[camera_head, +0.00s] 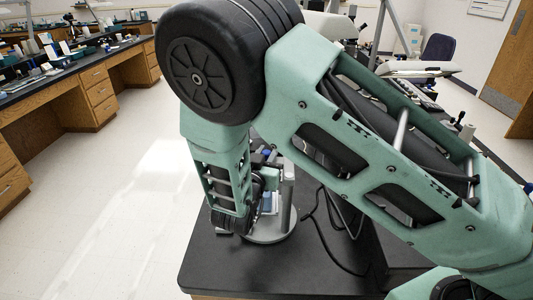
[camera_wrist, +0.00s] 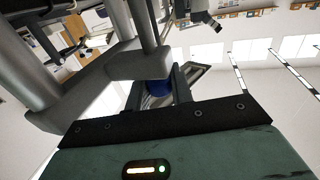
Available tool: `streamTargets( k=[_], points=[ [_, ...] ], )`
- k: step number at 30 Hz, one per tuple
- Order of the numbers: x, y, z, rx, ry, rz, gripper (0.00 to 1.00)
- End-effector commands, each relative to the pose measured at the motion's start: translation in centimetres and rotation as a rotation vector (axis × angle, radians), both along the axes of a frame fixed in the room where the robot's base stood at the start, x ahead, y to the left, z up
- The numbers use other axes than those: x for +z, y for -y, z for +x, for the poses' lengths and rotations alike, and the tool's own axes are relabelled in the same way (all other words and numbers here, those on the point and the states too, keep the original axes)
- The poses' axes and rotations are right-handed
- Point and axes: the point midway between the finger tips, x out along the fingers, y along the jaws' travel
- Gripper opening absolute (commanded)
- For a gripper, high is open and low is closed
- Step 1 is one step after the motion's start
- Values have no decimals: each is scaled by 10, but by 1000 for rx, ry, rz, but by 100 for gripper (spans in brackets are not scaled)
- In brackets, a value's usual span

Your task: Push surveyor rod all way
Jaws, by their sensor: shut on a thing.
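The surveyor stands on the black table, with a pale round base (camera_head: 272,232) and a silver upright column (camera_head: 288,190). In the wrist view its grey horizontal arm (camera_wrist: 130,62) crosses just ahead of my gripper (camera_wrist: 159,97). The surveyor rod (camera_wrist: 146,22) passes through the end of that arm, with a blue part (camera_wrist: 158,87) showing between my fingers. My gripper is shut on the rod at this blue part. In the head view my wrist hangs beside the column and hides most of the grip. The rod's lower end cannot be made out.
The black tabletop (camera_head: 225,275) is clear in front of the surveyor's base. Dark cables (camera_head: 335,235) lie on it to the right. My arm covers the table's right side. Wooden lab benches (camera_head: 90,95) stand well apart at the left.

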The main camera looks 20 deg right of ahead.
Motion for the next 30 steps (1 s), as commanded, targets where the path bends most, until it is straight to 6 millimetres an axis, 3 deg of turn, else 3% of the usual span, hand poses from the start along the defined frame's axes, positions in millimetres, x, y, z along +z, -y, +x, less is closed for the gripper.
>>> streamTargets(
  k=[7,8,9,22,30],
  points=[
    [-2,-1,-1,2,-6,3,0],
    [-2,-1,-1,2,-6,3,31],
    [-2,-1,-1,2,-6,3,42],
    [-2,-6,-7,3,-3,2,43],
    [-4,-40,-50,6,-4,3,43]
  ],
)
